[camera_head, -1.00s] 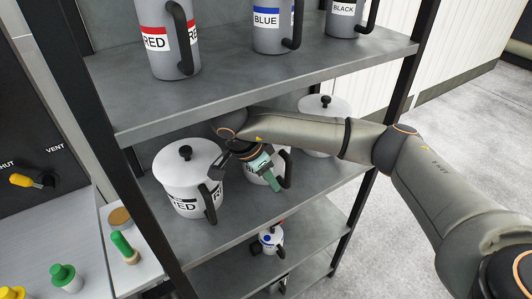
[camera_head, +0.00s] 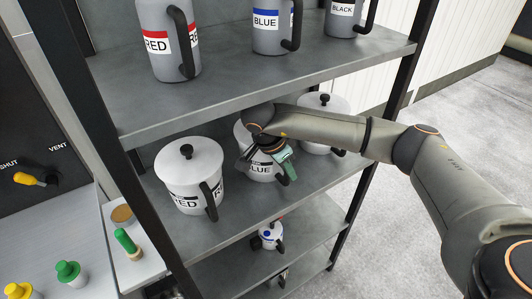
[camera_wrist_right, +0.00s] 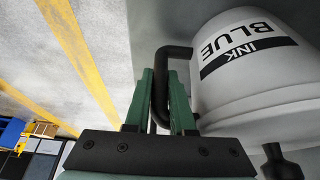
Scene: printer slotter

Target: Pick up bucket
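A white bucket with a BLUE label (camera_head: 260,168) stands upright on the middle shelf, between two other white buckets. My right gripper (camera_head: 287,158) is at its handle side, its arm reaching in from the right and hiding part of the bucket. In the right wrist view the bucket, labelled BLUE INK (camera_wrist_right: 250,75), is at the right with its black handle (camera_wrist_right: 160,85) toward the fingers. The green fingers (camera_wrist_right: 163,100) stand on either side of the handle, apart, with a gap showing beside it. My left gripper is not in view.
A white RED bucket (camera_head: 188,175) stands left of it, and another white bucket (camera_head: 322,125) to its right. The upper shelf (camera_head: 225,85) with grey jugs is close above my arm. A small bottle (camera_head: 270,236) stands on the shelf below.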

